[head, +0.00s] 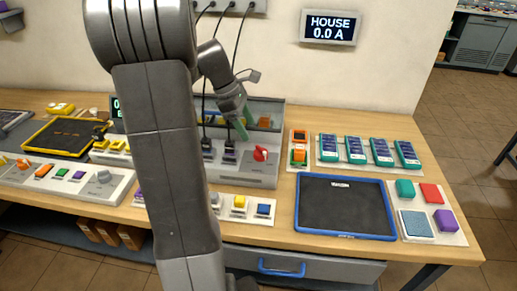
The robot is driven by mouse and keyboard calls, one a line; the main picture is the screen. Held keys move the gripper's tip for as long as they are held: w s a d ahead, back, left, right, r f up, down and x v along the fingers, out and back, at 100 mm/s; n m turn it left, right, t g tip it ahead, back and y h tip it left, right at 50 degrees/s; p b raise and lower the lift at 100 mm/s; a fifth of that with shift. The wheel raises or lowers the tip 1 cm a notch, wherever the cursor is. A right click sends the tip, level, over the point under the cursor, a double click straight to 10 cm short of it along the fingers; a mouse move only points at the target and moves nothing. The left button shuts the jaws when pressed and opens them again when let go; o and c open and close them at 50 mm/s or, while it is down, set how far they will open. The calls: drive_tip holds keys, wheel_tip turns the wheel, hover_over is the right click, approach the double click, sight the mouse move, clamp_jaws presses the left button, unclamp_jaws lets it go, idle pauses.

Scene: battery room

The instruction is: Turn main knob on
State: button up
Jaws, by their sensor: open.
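A red knob (260,153), most likely the main knob, sits on the right side of a grey panel box (262,175) on the bench. Its exact turn position is too small to tell. My gripper (238,128) hangs above and a little left of the red knob, with the fingers pointing down, open and apart from it. My arm crosses the view and hides the left part of the box. A wall display (328,27) reads "HOUSE 0.0 A".
On the wooden bench (410,116), a blue-edged black tray (345,207) lies to the right. Behind it are several teal cells (354,149) and an orange-and-green block (299,150). Small blocks lie front right. Black cables (237,50) hang behind my gripper.

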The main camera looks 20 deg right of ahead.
sight(259, 148)
drive_tip(key=x, duration=0.9)
drive_tip(key=shift+d+f, duration=0.15)
drive_tip(key=shift+f, duration=0.2)
drive_tip(key=shift+c, duration=0.2)
drive_tip(key=c, duration=0.9)
